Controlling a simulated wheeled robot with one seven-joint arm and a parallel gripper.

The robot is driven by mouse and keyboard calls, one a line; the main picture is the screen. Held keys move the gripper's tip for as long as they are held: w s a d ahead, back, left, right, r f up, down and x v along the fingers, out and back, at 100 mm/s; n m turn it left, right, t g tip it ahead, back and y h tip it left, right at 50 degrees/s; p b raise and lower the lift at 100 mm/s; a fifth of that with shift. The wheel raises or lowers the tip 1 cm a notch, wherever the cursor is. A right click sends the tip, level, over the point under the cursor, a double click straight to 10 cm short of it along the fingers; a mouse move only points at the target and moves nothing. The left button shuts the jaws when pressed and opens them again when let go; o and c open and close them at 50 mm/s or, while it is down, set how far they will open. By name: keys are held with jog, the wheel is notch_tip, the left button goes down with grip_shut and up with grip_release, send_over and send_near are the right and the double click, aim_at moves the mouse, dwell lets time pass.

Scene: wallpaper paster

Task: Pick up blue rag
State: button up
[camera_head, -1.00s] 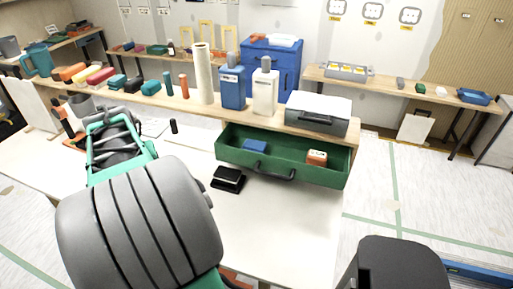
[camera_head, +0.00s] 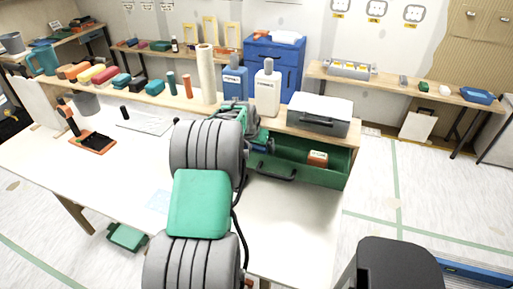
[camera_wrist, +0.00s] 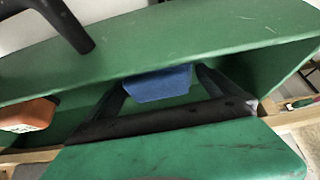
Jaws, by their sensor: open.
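The blue rag (camera_wrist: 158,86) lies in the open green drawer (camera_head: 325,176), as a small folded block.
An orange block (camera_head: 317,159) lies in the drawer to the right, also in the wrist view (camera_wrist: 28,115). The drawer's black handle (camera_head: 276,175) is on its front wall. A grey case (camera_head: 319,113) and white bottle (camera_head: 267,88) stand on the shelf behind.

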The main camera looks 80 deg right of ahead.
jog(key=shift+r, duration=0.1)
jog(key=c, duration=1.4)
